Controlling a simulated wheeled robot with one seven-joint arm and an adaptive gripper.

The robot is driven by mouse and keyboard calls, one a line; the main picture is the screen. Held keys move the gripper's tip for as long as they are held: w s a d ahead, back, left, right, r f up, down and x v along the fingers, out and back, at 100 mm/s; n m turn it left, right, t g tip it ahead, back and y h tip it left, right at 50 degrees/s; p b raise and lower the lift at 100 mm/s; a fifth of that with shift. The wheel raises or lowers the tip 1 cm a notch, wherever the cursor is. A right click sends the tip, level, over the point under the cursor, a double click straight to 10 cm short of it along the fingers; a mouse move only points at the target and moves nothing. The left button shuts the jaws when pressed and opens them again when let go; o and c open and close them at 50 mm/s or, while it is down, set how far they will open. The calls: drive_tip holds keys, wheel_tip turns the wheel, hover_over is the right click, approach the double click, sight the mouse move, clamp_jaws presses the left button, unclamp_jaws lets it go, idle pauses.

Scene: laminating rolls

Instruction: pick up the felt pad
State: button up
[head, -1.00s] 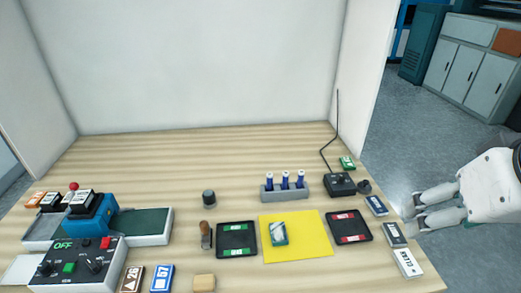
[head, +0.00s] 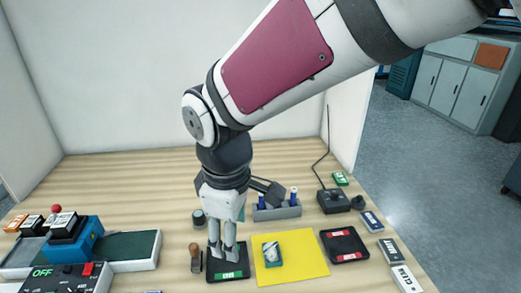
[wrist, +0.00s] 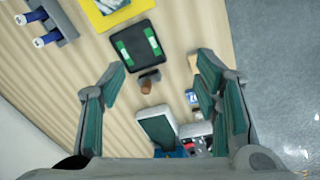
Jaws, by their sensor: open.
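A small tan block (wrist: 193,63) that may be the felt pad shows in the wrist view, partly hidden beside the right finger; I cannot confirm what it is. It is not visible in the head view now.
A grey rack (head: 276,212) holds blue-and-white tubes. A control box (head: 62,280) and press (head: 85,238) stand left.

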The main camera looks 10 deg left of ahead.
drive_tip(key=s+a+f+n+g, duration=0.1)
drive_tip(key=s+a+f+n, duration=0.5)
drive_tip(key=a, duration=0.4)
drive_tip(key=shift+m, duration=0.6)
drive_tip(key=f, duration=0.9)
drive_tip(key=shift+w+d+f, duration=0.1)
drive_tip(key=shift+w+f, duration=0.2)
drive_tip(key=shift+f, duration=0.05)
drive_tip(key=f, duration=0.1)
drive_tip(key=f+p, duration=0.1)
drive_tip(key=f, duration=0.2)
drive_tip(key=shift+s+d+f+p, duration=0.2)
drive_tip(key=shift+d+f+p, duration=0.1)
drive_tip(key=shift+d+p, duration=0.05)
drive_tip(key=shift+f, duration=0.35)
drive_tip(key=c, duration=1.3)
